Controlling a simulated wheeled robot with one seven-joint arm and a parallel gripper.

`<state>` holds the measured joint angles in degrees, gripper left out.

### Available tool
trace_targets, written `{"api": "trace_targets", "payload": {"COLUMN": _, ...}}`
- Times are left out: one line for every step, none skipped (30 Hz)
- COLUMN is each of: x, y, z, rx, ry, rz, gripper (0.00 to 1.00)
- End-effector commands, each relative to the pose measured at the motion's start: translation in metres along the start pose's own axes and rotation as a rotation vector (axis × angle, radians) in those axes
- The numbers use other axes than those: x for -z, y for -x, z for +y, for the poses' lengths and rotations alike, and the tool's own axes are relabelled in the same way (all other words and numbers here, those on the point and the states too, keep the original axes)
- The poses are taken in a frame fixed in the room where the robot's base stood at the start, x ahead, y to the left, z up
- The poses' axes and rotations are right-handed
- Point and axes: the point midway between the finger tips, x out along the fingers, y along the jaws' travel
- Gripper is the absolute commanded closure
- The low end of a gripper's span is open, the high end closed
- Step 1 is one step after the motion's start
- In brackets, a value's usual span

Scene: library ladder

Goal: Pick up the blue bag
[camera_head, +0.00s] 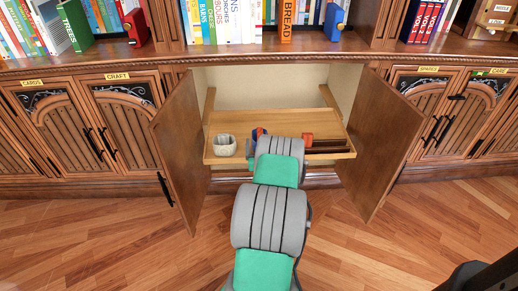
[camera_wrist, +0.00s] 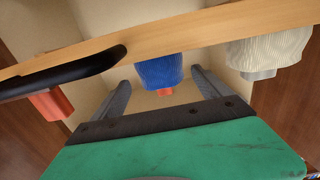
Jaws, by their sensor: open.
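The blue bag (camera_wrist: 160,70) shows in the wrist view as a ribbed blue bundle with a small red part at one end. It is by the edge of the wooden pull-out shelf (camera_wrist: 215,30). My gripper (camera_wrist: 160,82) is open, with a finger on either side of the bag in the picture. I cannot tell whether the fingers touch it. In the head view only a bit of the blue bag (camera_head: 260,132) shows past my arm, on the shelf inside the open cabinet. My gripper is hidden there behind my arm.
A pale ribbed container (camera_head: 224,145) stands on the shelf left of the bag. A dark long item (camera_head: 325,149) and a red-orange item (camera_head: 307,140) lie to the right. Open cabinet doors (camera_head: 181,149) (camera_head: 378,137) flank the shelf. Wooden floor in front is clear.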

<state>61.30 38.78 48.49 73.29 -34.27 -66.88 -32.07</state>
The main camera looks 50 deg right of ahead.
Motion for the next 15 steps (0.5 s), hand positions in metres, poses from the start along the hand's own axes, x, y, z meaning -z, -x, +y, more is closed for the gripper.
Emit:
{"api": "trace_targets", "payload": {"x": -0.005, "y": -0.002, "z": 0.000, "rx": 0.001, "ry": 0.001, "rz": 0.001, "gripper": 0.13}}
{"api": "trace_targets", "payload": {"x": -0.005, "y": -0.005, "z": -0.001, "rx": 0.002, "ry": 0.003, "rz": 0.001, "gripper": 0.13}}
{"api": "trace_targets", "payload": {"x": -0.004, "y": -0.010, "z": -0.001, "rx": 0.003, "ry": 0.002, "rz": 0.001, "gripper": 0.13}}
{"api": "trace_targets", "payload": {"x": -0.004, "y": -0.015, "z": -0.001, "rx": 0.003, "ry": 0.003, "rz": 0.001, "gripper": 0.13}}
{"api": "trace_targets", "payload": {"x": -0.003, "y": -0.019, "z": -0.001, "rx": 0.003, "ry": 0.003, "rz": 0.001, "gripper": 0.13}}
{"api": "trace_targets", "payload": {"x": -0.003, "y": -0.024, "z": -0.001, "rx": 0.002, "ry": 0.002, "rz": 0.002, "gripper": 0.13}}
{"api": "trace_targets", "payload": {"x": -0.003, "y": -0.027, "z": -0.001, "rx": 0.001, "ry": 0.002, "rz": 0.001, "gripper": 0.13}}
{"api": "trace_targets", "payload": {"x": -0.003, "y": -0.030, "z": -0.001, "rx": 0.001, "ry": 0.002, "rz": 0.001, "gripper": 0.13}}
{"api": "trace_targets", "payload": {"x": -0.002, "y": -0.035, "z": -0.001, "rx": 0.001, "ry": 0.001, "rz": 0.002, "gripper": 0.13}}
{"api": "trace_targets", "payload": {"x": -0.002, "y": -0.040, "z": -0.002, "rx": 0.001, "ry": 0.002, "rz": 0.002, "gripper": 0.13}}
{"api": "trace_targets", "payload": {"x": -0.002, "y": -0.046, "z": -0.002, "rx": 0.000, "ry": 0.003, "rz": 0.001, "gripper": 0.13}}
{"api": "trace_targets", "payload": {"x": -0.001, "y": -0.054, "z": -0.002, "rx": 0.000, "ry": 0.003, "rz": 0.003, "gripper": 0.13}}
{"api": "trace_targets", "payload": {"x": -0.001, "y": -0.059, "z": -0.003, "rx": -0.001, "ry": 0.002, "rz": 0.002, "gripper": 0.13}}
{"api": "trace_targets", "payload": {"x": -0.002, "y": -0.064, "z": -0.002, "rx": -0.001, "ry": 0.001, "rz": 0.001, "gripper": 0.13}}
{"api": "trace_targets", "payload": {"x": -0.002, "y": -0.070, "z": -0.002, "rx": -0.002, "ry": 0.002, "rz": 0.002, "gripper": 0.13}}
